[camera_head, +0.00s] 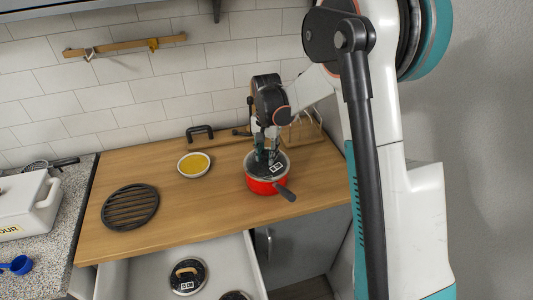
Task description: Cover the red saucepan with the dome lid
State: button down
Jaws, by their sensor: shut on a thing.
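The red saucepan (262,187) stands on the wooden counter, with its dark handle pointing to the lower right. A dark round lid with a small black-and-white label (275,169) is at the saucepan's mouth. It looks level and lined up with the rim, but I cannot tell whether it rests on the rim or is just above it. My gripper (267,153) points down over the saucepan and is shut on the lid's top. The gripper hides the lid's knob and part of the lid.
A bowl of yellow contents (194,164) and a black round trivet (130,207) are on the wooden counter (190,215). Below, an open drawer (135,275) holds another round lid (187,288). A white box (22,205) stands at left. A wooden rack (303,130) is behind.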

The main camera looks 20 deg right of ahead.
jog(key=c, duration=1.2)
grip_release()
jog(key=shift+o, duration=0.2)
jog(key=shift+r, duration=0.1)
notch_tip(320, 180, up, 12)
jog(key=s+r+n+t+b, duration=0.2)
jog(key=s, duration=0.5)
jog(key=s+r+n+t+b, duration=0.1)
jog(key=s+r+n+b, duration=0.15)
jog(key=s, duration=0.55)
jog(key=s+f+n+t+b, duration=0.1)
jog(key=s+f+n+t, duration=0.1)
jog(key=s, duration=0.5)
jog(key=s+f+n+t+b, duration=0.2)
jog(key=s+f, duration=0.2)
jog(key=s, duration=0.3)
jog(key=shift+s+f, duration=0.2)
jog(key=shift+f, duration=0.15)
